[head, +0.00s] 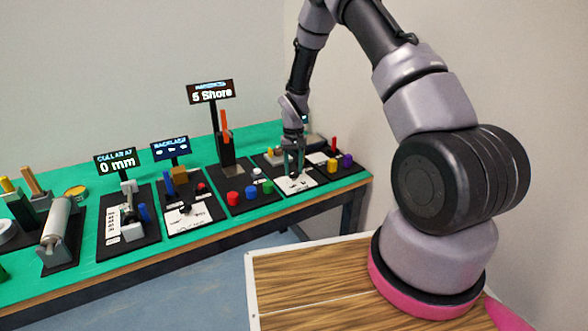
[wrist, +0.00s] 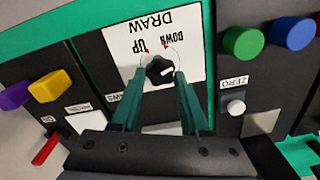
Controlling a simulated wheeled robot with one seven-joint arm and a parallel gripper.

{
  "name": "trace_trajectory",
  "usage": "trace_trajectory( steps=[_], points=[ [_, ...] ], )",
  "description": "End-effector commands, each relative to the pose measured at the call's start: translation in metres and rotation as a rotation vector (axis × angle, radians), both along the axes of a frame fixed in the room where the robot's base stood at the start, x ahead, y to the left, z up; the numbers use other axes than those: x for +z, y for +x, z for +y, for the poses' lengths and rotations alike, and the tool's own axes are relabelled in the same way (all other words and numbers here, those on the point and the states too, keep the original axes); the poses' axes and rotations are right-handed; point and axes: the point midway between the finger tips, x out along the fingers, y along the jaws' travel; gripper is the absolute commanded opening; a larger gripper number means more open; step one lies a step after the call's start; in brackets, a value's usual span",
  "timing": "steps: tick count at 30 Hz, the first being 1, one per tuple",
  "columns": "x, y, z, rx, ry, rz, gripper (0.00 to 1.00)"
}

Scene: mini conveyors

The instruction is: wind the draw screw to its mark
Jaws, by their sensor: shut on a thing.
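The draw screw's black lobed knob (wrist: 158,70) sits on a white plate (wrist: 188,20) printed DRAW, UP and DOWN, upside down in the wrist view. Small red marks and thin arcs show around the knob, and a pale line on it points to the lower right in that view. My gripper (wrist: 161,74) is shut on the knob, one green finger on each side. In the head view my gripper (head: 293,168) reaches down to the plate (head: 296,184) near the right end of the bench; the knob is small there and partly hidden by the fingers.
In the wrist view, yellow (wrist: 50,86) and purple (wrist: 15,95) blocks and a red lever (wrist: 46,149) stand left; a white ZERO button (wrist: 236,107) and green (wrist: 244,41) and blue (wrist: 293,33) knobs stand right. A display reading "5 Shore" (head: 211,92) rises behind.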

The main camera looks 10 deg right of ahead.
Motion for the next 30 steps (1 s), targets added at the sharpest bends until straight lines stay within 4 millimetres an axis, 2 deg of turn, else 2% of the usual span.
trace_trajectory(
  steps=[18,30],
  points=[
    [0.0008,0.0001,0.0023,0.549,0.0,-0.002,0.0],
    [0.0008,-0.0003,0.003,0.733,-0.001,-0.002,0.0]
  ],
)
